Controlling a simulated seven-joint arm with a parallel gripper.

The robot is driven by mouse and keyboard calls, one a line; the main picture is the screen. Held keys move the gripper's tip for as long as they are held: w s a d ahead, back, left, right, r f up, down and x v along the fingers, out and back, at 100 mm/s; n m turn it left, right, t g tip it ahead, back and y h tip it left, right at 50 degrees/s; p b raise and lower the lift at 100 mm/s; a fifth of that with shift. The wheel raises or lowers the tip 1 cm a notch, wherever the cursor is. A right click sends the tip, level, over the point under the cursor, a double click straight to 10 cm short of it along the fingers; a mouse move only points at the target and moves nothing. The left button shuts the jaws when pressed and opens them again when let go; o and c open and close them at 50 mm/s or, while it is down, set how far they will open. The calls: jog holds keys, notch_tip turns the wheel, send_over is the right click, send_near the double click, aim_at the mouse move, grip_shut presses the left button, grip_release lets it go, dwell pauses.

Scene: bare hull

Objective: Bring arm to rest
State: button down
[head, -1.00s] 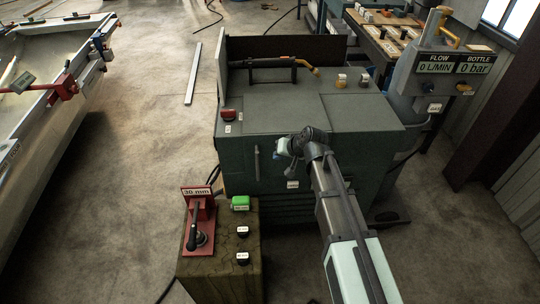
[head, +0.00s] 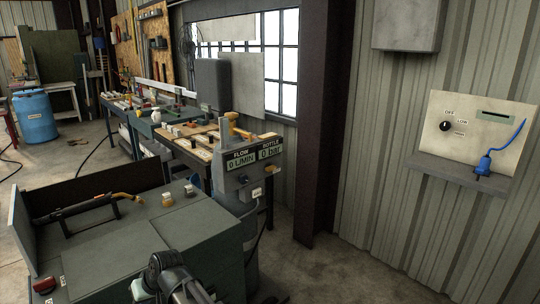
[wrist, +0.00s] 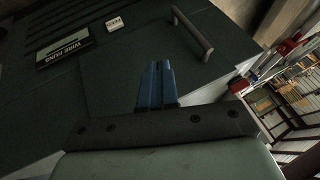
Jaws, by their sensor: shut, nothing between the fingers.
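My arm (head: 180,284) shows at the bottom of the head view, in front of the dark green cabinet. Only its upper part is in frame. In the wrist view my gripper (wrist: 156,68) has its two blue fingers side by side, shut with nothing between them. The fingers are over the green cabinet face (wrist: 105,85), with a grey handle (wrist: 192,33) ahead and to the right. Whether they touch the face, I cannot tell.
The green cabinet (head: 130,240) carries a torch (head: 100,203) on a rack. A grey gas bottle with a readout (head: 255,158) stands right of it. Benches run behind. A wall panel with a knob and blue plug (head: 485,165) is at right. Floor (head: 340,270) right of the bottle is clear.

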jog(key=s+d+f+m+g+h, duration=0.1)
jog(key=s+d+f+h, duration=0.25)
jog(key=d+f, duration=1.2)
jog(key=s+d+f+m+g+h, duration=0.1)
jog(key=s+d+f+m+h, duration=0.2)
jog(key=d+f, duration=1.3)
jog(key=s+d+f+m+g, duration=0.2)
jog(key=s+d+f, duration=0.4)
jog(key=s+d, duration=0.4)
jog(key=s+d+f+m+g, duration=0.2)
jog(key=s+d+f, duration=0.4)
jog(key=s+d, duration=0.4)
jog(key=shift+d+f+g, duration=0.2)
jog(key=shift+d+g, duration=0.7)
jog(key=shift+d, duration=1.05)
